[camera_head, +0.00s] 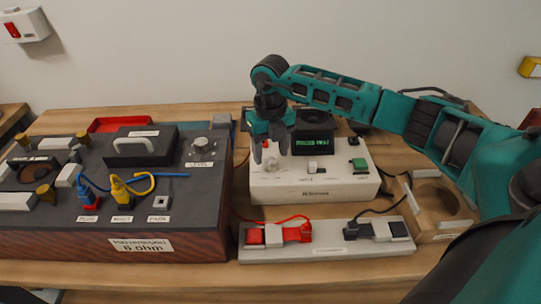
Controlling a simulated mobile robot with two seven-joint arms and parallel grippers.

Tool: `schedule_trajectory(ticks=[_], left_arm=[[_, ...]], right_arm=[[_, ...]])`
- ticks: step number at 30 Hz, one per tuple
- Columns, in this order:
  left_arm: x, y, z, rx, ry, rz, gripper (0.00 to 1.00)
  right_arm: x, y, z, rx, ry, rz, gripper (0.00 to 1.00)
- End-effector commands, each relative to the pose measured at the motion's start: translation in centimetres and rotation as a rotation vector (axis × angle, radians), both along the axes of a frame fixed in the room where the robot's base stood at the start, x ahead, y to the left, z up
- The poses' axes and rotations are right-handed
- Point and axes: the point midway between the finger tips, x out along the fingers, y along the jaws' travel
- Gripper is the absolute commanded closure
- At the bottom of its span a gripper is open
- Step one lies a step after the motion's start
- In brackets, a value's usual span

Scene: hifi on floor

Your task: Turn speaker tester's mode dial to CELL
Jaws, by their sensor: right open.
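The speaker tester (335,190) is a white box on the wooden table, with a dark display (312,144) showing green text that I cannot read surely. A pale round knob (271,164), which looks like the mode dial, sits on its left top. Its pointer setting and labels are too small to read. My right gripper (271,153) points down over this knob with its fingers open, one to each side. I cannot tell whether they touch it. My left gripper is not in view.
A large dark speaker console (200,225) with a raised handle and cables stands close on the left. In front of the tester lies a grey strip (330,250) with red and black clamps. A wooden block with a round hole (432,205) is at right.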

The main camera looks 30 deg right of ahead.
Motion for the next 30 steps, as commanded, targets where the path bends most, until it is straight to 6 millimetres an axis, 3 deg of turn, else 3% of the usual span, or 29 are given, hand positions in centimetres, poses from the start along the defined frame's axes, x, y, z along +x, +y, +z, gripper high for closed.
schedule_trajectory(ticks=[6, 13, 19, 30], left_arm=[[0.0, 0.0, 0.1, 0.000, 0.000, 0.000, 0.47], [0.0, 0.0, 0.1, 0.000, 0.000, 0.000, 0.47], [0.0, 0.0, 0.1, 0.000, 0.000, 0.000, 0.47], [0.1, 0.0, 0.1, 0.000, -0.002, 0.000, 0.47]], right_arm=[[0.1, 0.0, 5.2, 0.000, -0.006, 0.000, 0.41], [0.1, 0.0, 9.1, 0.000, -0.003, -0.002, 0.41], [0.0, 0.0, 10.3, 0.000, 0.000, -0.001, 0.41], [0.0, 0.0, 10.4, -0.001, 0.000, -0.001, 0.41]])
